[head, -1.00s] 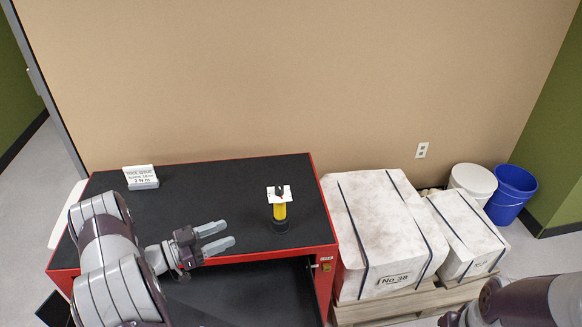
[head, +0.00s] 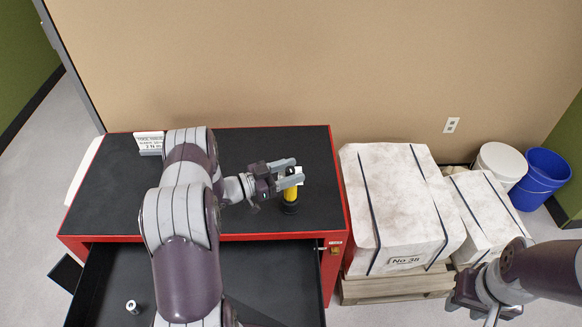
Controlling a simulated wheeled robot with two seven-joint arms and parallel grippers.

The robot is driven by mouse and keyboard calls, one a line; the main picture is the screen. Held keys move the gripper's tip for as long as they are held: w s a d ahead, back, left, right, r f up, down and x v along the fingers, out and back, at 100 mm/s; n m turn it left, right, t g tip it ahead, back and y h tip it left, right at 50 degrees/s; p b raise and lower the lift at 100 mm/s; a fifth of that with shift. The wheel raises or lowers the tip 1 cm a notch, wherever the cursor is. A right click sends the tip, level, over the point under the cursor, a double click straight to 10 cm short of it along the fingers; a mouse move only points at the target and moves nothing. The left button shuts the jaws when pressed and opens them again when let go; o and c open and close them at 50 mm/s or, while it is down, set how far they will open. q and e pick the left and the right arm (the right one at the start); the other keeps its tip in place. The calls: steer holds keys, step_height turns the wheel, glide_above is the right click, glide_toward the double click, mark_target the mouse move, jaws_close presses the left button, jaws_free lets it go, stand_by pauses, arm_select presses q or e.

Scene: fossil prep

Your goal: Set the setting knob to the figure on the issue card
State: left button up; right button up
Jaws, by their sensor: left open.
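The issue card (head: 149,141) is a white card on a small stand at the back left of the black cabinet top; its print is too small to read surely. A yellow upright tool (head: 291,194) stands on a round black base (head: 289,208) near the right edge. My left gripper (head: 296,174) is open at the tool's top, its fingers pointing right. The fingers cover most of the top, so the setting knob is hidden and I cannot tell whether they touch it. My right gripper (head: 492,315) is at the bottom right, cut off by the frame edge, away from the cabinet.
The red cabinet's drawer (head: 110,275) is open at the front, with a small silver cylinder (head: 132,307) in it. A large strapped white block (head: 395,205) and a smaller one (head: 487,210) sit on pallets at right. White (head: 503,162) and blue (head: 543,175) buckets stand behind.

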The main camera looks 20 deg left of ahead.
arm_select(q)
steer(key=shift+d+r, duration=0.1)
steer(key=c, duration=0.9)
steer(key=shift+c, duration=0.2)
